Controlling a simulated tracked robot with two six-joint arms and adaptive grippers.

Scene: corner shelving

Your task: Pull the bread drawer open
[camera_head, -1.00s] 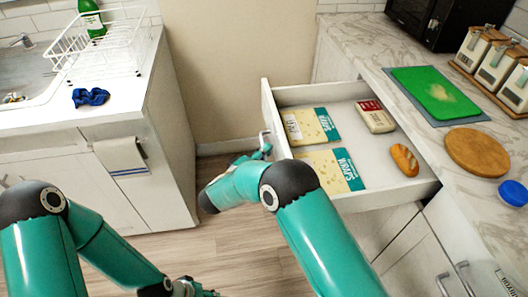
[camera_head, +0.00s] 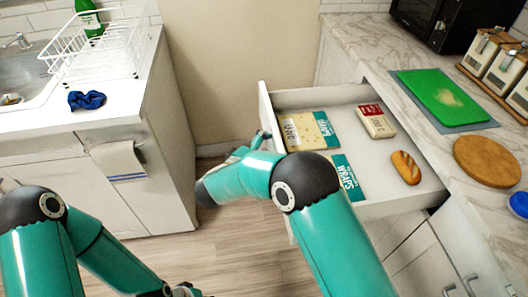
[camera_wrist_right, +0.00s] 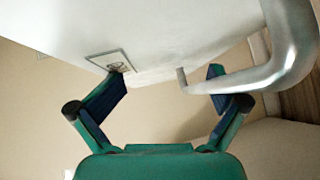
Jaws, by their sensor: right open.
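The bread drawer (camera_head: 300,97) stands pulled out from the right-hand counter. Inside are a bread loaf (camera_head: 405,167), a red-and-white packet (camera_head: 375,121) and two wraps packs (camera_head: 308,131), the nearer partly hidden by my right arm. My right gripper (camera_head: 262,140) is at the outer side of the drawer front, small and partly hidden by its arm. In the right wrist view it (camera_wrist_right: 168,82) is open, nothing held between its fingers. The metal drawer handle (camera_wrist_right: 290,45) shows at upper right, overlapping the right finger; contact is unclear. My left gripper (camera_head: 184,290) is cut off at the bottom edge.
A green cutting board (camera_head: 443,98), a round wooden board (camera_head: 487,160) and several canisters (camera_head: 490,48) stand on the right counter. The left counter holds a dish rack (camera_head: 105,42) and a blue cloth (camera_head: 87,99). Floor (camera_head: 225,226) between the cabinets is clear.

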